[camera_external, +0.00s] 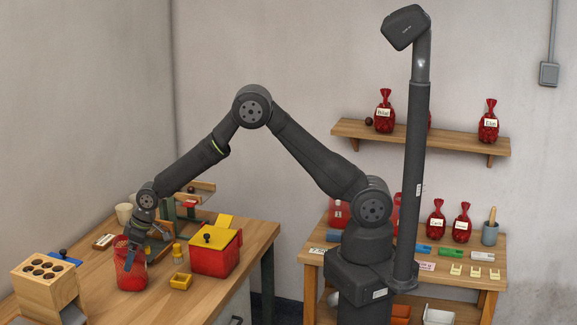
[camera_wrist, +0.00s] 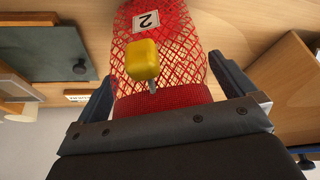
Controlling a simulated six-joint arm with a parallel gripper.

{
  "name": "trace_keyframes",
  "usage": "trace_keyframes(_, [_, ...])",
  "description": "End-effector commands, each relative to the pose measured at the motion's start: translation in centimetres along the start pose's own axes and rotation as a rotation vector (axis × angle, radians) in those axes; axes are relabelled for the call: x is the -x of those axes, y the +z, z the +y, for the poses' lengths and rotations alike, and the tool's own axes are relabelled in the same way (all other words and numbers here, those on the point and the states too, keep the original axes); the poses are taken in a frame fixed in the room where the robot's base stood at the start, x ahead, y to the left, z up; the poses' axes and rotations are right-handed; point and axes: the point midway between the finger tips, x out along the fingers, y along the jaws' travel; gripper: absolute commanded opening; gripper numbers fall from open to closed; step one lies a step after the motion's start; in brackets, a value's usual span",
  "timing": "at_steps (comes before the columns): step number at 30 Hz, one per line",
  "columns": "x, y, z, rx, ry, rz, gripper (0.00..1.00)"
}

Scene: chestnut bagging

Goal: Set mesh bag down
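The red mesh bag (camera_external: 130,268) stands upright at the front left of the wooden table, seemingly with its base on or very near the tabletop. In the wrist view the mesh bag (camera_wrist: 185,35) shows a white label with a "2" and a dense red band at its near end. My gripper (camera_external: 133,252) reaches down onto the bag's top. In the wrist view my gripper (camera_wrist: 163,85) has one finger against each side of the bag, near the band. A yellow block (camera_wrist: 143,59) with a short metal stem shows in front of the mesh; I cannot tell whether it is attached.
A wooden block with round holes (camera_external: 42,288) stands left of the bag. A small yellow tray (camera_external: 180,282) and a red box with a yellow lid (camera_external: 213,262) stand to its right. Cups (camera_external: 124,213) and a small rack (camera_external: 196,188) stand behind. Some tabletop in front is clear.

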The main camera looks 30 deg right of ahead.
Motion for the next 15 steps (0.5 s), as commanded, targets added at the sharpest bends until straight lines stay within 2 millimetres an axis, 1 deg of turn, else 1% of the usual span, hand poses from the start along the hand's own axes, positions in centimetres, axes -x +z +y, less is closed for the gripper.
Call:
trace_keyframes(5, [0.6, -0.2, 0.0, 0.000, 0.000, 0.001, 1.00])
trace_keyframes(8, [1.7, -0.2, 0.0, 0.000, 0.000, 0.002, 1.00])
trace_keyframes(11, [3.4, -0.2, 0.0, 0.000, 0.000, 0.003, 1.00])
trace_keyframes(15, [6.2, -0.2, 0.0, 0.000, 0.000, 0.003, 1.00])
